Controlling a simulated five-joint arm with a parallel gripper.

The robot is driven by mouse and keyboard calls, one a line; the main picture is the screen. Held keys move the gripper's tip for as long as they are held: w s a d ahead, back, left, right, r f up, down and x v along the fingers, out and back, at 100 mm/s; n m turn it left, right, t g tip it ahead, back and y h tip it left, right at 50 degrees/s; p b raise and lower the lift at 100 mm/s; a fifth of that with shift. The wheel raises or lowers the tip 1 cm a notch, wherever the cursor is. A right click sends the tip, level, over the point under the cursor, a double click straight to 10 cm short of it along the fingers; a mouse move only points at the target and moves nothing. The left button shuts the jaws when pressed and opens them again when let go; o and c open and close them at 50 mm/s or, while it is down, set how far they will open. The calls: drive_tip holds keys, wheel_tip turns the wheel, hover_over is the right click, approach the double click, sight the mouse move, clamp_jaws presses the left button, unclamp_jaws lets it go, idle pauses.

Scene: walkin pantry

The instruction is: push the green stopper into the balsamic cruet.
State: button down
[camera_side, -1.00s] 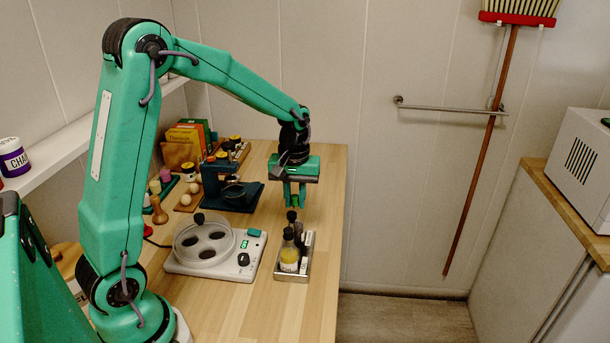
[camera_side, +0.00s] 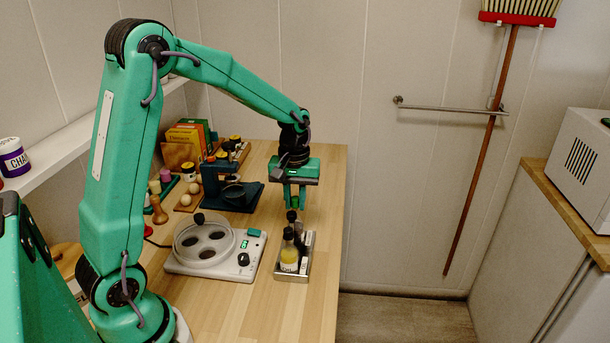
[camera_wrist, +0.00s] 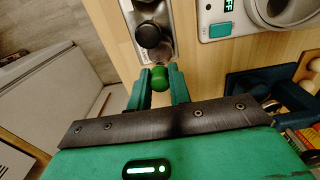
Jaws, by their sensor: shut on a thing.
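My gripper (camera_wrist: 159,88) is shut on the green stopper (camera_wrist: 159,78), which sits between the fingertips in the wrist view. In the side view my gripper (camera_side: 295,204) is above the back end of a metal caddy (camera_side: 306,262). In the wrist view a pale glassy edge shows just beyond the stopper. I cannot tell whether the stopper touches a cruet mouth. A black stopper (camera_wrist: 148,36) shows farther along the caddy.
A white device with a clear round lid (camera_side: 207,242) stands left of the caddy. A dark blue stand (camera_side: 228,194) is behind it, left of my gripper. The wooden counter's right edge runs close by the caddy. Bare counter lies in front.

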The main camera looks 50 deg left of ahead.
drive_tip(key=shift+f, duration=0.2)
drive_tip(key=c, duration=0.7)
unclamp_jaws()
drive_tip(key=shift+r, duration=0.1)
drive_tip(key=shift+r, duration=3.4)
